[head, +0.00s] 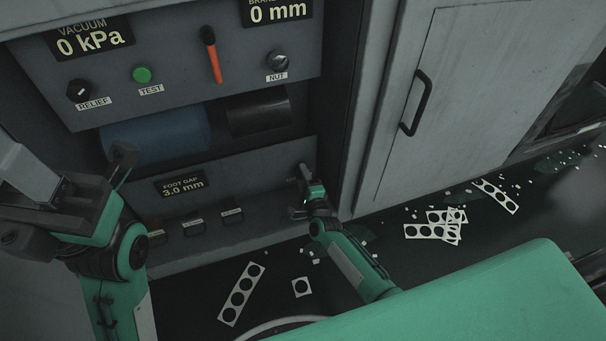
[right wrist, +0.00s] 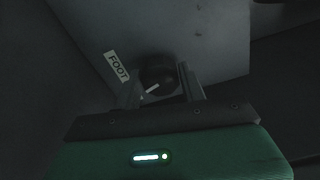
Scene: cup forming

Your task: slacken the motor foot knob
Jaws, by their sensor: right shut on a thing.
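The motor foot knob (right wrist: 158,73) is dark and round with a pale pointer line, beside a white FOOT label (right wrist: 117,65) in the right wrist view. My right gripper (right wrist: 161,88) is shut on the knob, one finger on each side. In the head view my right gripper (head: 304,183) is at the right end of the lower panel and mostly hides the knob. The display (head: 182,184) reads foot gap 3.0 mm. My left gripper (head: 122,165) is at the left, apart from the panel; its jaw opening is unclear.
The upper panel holds a relief knob (head: 78,90), a green test button (head: 142,74), an orange-handled lever (head: 213,58) and a nut knob (head: 278,61). A cabinet door (head: 470,90) stands at right. Punched strips (head: 241,293) and scraps litter the floor.

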